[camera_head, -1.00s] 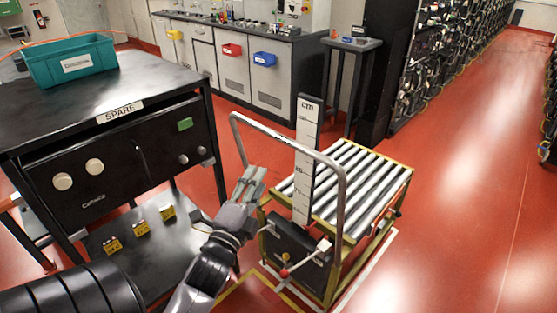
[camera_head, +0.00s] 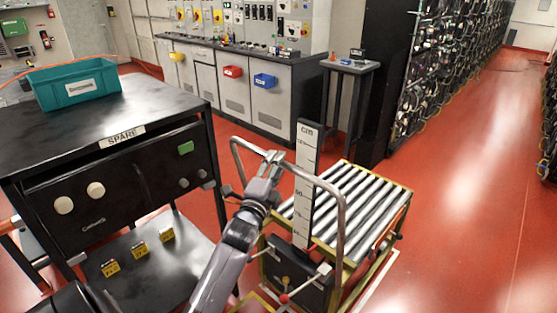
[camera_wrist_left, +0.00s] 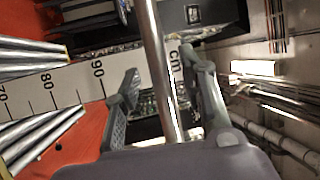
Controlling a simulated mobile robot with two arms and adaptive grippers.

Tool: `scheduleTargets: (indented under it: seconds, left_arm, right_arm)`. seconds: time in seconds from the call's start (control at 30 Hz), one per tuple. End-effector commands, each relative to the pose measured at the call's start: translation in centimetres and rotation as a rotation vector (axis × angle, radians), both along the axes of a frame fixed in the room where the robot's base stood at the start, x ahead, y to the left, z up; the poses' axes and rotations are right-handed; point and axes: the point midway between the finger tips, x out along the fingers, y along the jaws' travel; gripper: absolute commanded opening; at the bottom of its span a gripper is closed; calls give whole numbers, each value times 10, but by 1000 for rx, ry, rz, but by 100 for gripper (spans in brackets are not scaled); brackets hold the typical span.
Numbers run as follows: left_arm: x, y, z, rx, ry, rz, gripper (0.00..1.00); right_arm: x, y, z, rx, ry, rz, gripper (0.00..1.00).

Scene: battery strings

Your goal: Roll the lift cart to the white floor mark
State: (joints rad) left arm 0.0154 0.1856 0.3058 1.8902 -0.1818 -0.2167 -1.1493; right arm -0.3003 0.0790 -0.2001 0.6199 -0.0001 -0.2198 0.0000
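The lift cart has a grey tubular push handle (camera_head: 316,180), a roller top (camera_head: 352,205) and a yellow-edged frame. An upright white cm scale (camera_head: 304,180) stands at its handle end. My left gripper (camera_head: 273,156) is at the handle's top bar. In the left wrist view the bar (camera_wrist_left: 160,75) passes between the two spread fingers of the gripper (camera_wrist_left: 165,95), with gaps beside it. A white line on the floor (camera_head: 379,283) runs along the cart's right side; the rest of it is hidden or out of frame. My right gripper is not in view.
A black SPARE bench (camera_head: 145,100) with a teal bin (camera_head: 78,86) stands close on the left. Grey cabinets (camera_head: 243,85) and a small stand (camera_head: 350,68) are behind the cart. Battery racks (camera_head: 440,70) line the far right. The red aisle floor (camera_head: 470,180) is clear.

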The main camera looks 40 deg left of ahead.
Motion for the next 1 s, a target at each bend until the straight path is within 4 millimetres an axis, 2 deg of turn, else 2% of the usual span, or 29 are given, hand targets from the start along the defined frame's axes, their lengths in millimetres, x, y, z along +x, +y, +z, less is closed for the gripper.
scheduleTargets:
  seconds: [0.2, 0.5, 1.0]
  left_arm:
    - [17, 5, 3, 0, 0, -1, 38]
    - [19, 6, 3, 0, 0, -1, 38]
    - [19, 6, 3, 0, 1, 0, 5]
  right_arm:
    - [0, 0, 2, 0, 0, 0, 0]
    - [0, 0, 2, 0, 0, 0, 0]
    - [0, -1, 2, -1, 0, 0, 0]
